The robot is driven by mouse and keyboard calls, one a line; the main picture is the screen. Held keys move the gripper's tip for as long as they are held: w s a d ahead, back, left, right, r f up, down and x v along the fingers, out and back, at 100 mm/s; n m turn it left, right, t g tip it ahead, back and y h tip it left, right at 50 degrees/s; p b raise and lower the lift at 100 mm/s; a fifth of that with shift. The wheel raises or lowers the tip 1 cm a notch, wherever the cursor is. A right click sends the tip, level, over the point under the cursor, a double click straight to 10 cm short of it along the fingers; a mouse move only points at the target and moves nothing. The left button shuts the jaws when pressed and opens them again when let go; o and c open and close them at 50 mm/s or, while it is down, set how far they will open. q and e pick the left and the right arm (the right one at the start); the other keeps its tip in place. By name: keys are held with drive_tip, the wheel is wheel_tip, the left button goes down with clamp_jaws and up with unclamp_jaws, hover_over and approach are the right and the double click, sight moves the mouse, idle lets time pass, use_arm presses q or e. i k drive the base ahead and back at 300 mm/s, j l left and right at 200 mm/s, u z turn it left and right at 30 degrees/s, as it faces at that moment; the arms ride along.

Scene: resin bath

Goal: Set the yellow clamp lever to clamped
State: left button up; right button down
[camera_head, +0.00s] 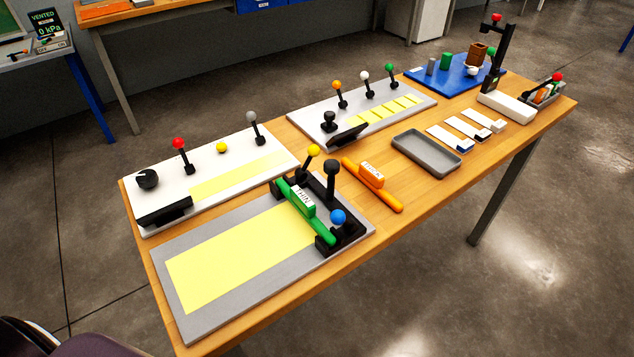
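The yellow clamp lever (313,150) has a yellow ball on a short black stem, which leans up and to the right. It stands at the back end of a black clamp fixture on the right part of a grey board (185,325). A green bar (310,213) with a label that seems to read THIN lies across the fixture. A taller black-knobbed lever (331,168) and a blue ball knob (338,216) stand to its right. I cannot tell the lever's setting from any marking. Neither of my grippers is in view.
An orange bar (372,182) lies right of the fixture, near a grey tray (427,152). Behind are a white panel with a red-knobbed lever (178,143) and another panel with several levers (365,76). A blue mat (425,75) with small objects lies at the far right.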

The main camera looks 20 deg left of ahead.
sight(314, 151)
drive_tip(key=k+j, duration=0.2)
drive_tip(key=j, duration=0.15)
drive_tip(key=k+j+u, duration=0.15)
drive_tip(key=j, duration=0.15)
drive_tip(key=k+j, duration=0.2)
drive_tip(key=j, duration=0.15)
drive_tip(key=k+j+u, duration=0.15)
drive_tip(key=j, duration=0.25)
